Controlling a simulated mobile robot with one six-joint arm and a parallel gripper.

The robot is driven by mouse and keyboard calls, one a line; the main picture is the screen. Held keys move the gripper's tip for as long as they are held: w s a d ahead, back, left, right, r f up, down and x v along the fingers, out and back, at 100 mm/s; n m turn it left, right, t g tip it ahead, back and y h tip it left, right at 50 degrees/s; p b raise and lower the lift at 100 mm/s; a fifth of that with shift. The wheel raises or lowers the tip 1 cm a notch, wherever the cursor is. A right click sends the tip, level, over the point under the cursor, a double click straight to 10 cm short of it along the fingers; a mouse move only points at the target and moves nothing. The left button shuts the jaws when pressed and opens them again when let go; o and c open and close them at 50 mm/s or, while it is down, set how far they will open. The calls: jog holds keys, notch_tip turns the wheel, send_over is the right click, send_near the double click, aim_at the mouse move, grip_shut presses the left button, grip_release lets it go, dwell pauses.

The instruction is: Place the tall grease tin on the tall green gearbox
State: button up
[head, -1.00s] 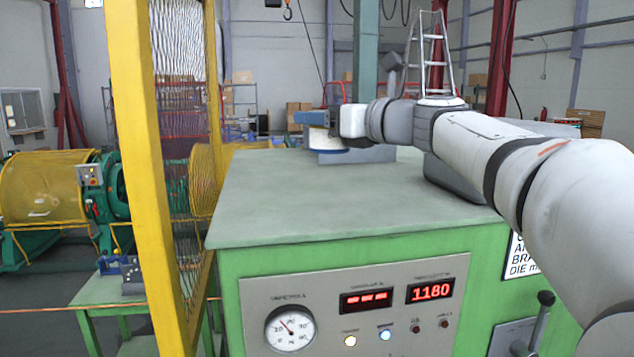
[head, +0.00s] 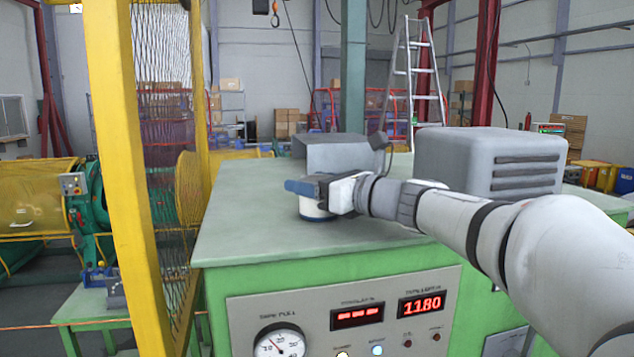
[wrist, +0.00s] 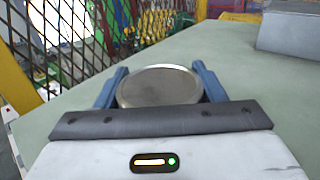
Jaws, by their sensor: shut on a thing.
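The grease tin (head: 316,207) is a pale, upright cylinder with a dark blue band at its foot, over the green top of the gearbox (head: 270,222). My gripper (head: 312,188) is shut on the tin, and its blue fingers cover the tin's upper part. In the wrist view the tin's round grey lid (wrist: 160,87) shows between the two blue fingers (wrist: 160,82). The tin's foot looks at or just above the green top; I cannot tell if it touches.
A grey box (head: 340,152) stands on the green top behind the tin. A larger grey slotted housing (head: 490,160) stands to the right, behind my arm. A yellow mesh guard (head: 122,150) rises at the left. The front left of the top is clear.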

jog(key=shift+f, duration=0.15)
jog(key=o, duration=1.2)
jog(key=b+v, duration=0.4)
jog(key=v, duration=0.7)
jog(key=shift+s+d, duration=0.3)
jog(key=shift+d, duration=0.15)
jog(key=shift+r, duration=0.2)
